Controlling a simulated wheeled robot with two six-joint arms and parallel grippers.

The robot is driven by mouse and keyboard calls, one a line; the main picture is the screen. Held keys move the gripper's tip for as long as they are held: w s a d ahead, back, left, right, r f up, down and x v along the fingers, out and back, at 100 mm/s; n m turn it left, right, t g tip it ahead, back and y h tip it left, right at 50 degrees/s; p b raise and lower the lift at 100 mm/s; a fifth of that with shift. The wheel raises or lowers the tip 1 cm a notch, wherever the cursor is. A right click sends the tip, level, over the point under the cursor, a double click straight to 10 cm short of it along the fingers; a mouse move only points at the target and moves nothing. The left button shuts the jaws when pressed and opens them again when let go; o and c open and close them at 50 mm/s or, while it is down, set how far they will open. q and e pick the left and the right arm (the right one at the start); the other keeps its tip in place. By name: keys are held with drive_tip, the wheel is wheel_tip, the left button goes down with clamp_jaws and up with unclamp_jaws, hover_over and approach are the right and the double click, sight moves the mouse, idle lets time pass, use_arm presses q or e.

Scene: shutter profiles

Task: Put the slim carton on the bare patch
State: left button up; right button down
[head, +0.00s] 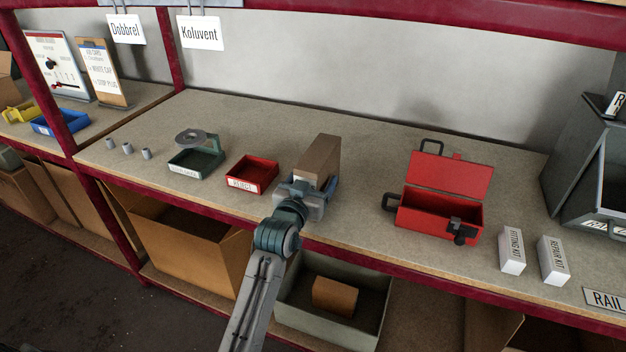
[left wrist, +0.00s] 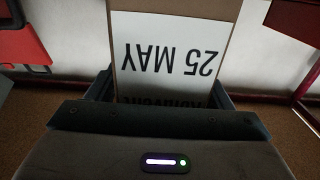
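The slim carton (head: 318,158) is a tall brown box in the middle of the bench in the head view. It also fills the top middle of the left wrist view (left wrist: 232,25), with a white label reading "25 MAY" upside down. A second line on the label is mostly hidden by my gripper. My left gripper (head: 306,190) has one finger on each side of the carton, close against its sides. The gripper hides the carton's base, so I cannot tell whether it touches the bench. Bare bench top (head: 365,175) shows between the carton and the red toolbox. My right gripper is not in view.
A red tray (head: 252,174) and a green tray-like stand (head: 196,160) are left of the carton. An open red toolbox (head: 438,212) and white kit boxes (head: 512,250) are to its right.

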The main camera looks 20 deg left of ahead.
use_arm(q)
drive_tip(key=shift+r, duration=0.1)
drive_tip(key=s, duration=1.2)
drive_tip(key=shift+a+b, duration=0.2)
drive_tip(key=shift+b, duration=0.25)
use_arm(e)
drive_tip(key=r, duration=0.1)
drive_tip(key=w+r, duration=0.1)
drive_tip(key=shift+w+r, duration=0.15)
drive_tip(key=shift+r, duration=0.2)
use_arm(q)
drive_tip(key=s+a+f+g, duration=0.1)
drive_tip(key=s+f+g, duration=0.3)
drive_tip(key=f, duration=0.9)
drive_tip(key=s+a+f+g, duration=0.1)
drive_tip(key=s+f+g, duration=0.25)
drive_tip(key=f, duration=0.95)
drive_tip(key=s+a+f+g, duration=0.2)
drive_tip(key=s+f+g, duration=0.2)
drive_tip(key=s+f, duration=0.5)
drive_tip(key=s+a+f+g+y, duration=0.1)
drive_tip(key=s+f+g, duration=0.3)
drive_tip(key=s+f, duration=0.6)
drive_tip(key=shift+s+a+f, duration=0.25)
drive_tip(key=shift+s+a, duration=0.4)
drive_tip(key=shift+s, duration=0.15)
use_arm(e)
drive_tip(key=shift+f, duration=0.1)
use_arm(q)
drive_tip(key=shift+g, duration=0.25)
